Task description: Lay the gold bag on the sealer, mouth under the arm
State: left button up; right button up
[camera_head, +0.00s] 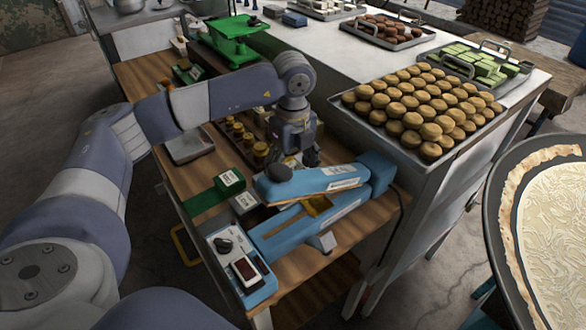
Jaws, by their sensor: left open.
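The blue sealer (278,237) stands on the wooden worktop, its control box with a dial and a small display at the near left. Its blue arm (302,184) is raised a little above the base. A small gold patch, seemingly the gold bag (317,204), shows between the arm and the base; most of it is hidden by the arm. My left gripper (300,160) is open, pointing down just behind the sealer arm. It seems to hold nothing, though its fingertips are partly hard to make out. My right gripper is out of view.
Several gold-lidded jars (243,137) stand in a wooden holder behind the sealer. A tray of round cakes (348,98) sits on the higher table at right. A large round pan (497,226) is at far right.

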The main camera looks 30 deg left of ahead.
pick_arm(q)
notch_tip(320, 180, up, 12)
dwell(0.4)
